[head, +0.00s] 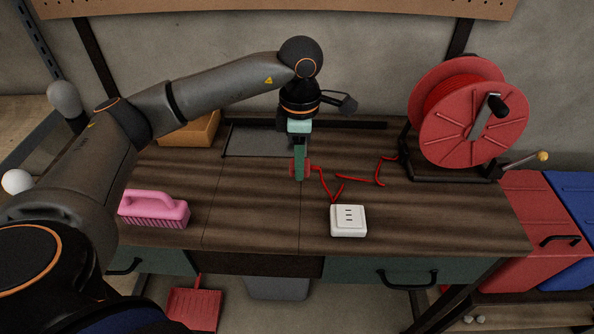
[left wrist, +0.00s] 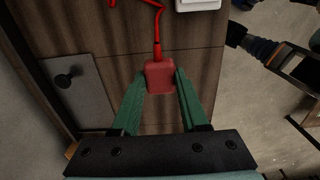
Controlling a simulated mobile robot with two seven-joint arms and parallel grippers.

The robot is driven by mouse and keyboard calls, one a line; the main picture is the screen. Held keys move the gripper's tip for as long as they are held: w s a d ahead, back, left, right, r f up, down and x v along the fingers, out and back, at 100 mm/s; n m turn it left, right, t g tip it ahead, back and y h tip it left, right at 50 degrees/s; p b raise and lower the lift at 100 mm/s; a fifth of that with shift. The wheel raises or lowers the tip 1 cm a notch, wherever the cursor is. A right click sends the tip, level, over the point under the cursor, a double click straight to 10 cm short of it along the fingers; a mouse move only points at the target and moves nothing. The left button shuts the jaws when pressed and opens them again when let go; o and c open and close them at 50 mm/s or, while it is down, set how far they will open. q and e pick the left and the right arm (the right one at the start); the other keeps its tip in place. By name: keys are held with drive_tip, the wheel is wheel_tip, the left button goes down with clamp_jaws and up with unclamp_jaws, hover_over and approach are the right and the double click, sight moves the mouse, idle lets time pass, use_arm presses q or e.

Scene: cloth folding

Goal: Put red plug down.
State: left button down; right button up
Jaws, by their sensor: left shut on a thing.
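My left gripper (head: 299,176) reaches over the workbench with its green fingers pointing down. It is shut on the red plug (head: 307,168), which shows on both sides of the fingers. In the left wrist view the red plug (left wrist: 160,76) sits between the two green fingertips (left wrist: 160,82), with its red cord running away from it. I cannot tell whether the plug touches the bench top. The red cord (head: 355,179) lies loosely bent on the bench and leads to the red cable reel (head: 470,115). My right gripper is not in view.
A white socket box (head: 348,220) stands right of the gripper, nearer the front edge. A pink brush (head: 154,209) lies at the left. A grey plate (head: 262,140) and a yellow-brown box (head: 190,131) are at the back. The bench top (head: 245,215) between brush and socket is clear.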

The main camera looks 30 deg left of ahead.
sight(297, 187)
use_arm(q)
drive_tip(key=f, duration=0.1)
drive_tip(key=w+a+f, duration=0.2)
drive_tip(key=shift+w+f, duration=0.1)
drive_tip(key=shift+f, duration=0.3)
drive_tip(key=f, duration=0.3)
drive_tip(key=shift+w+a+f+p, duration=0.2)
drive_tip(key=shift+f+p, duration=0.15)
drive_tip(key=shift+f+b, duration=0.55)
drive_tip(key=shift+f, duration=0.1)
drive_tip(key=shift+c, duration=2.1)
unclamp_jaws()
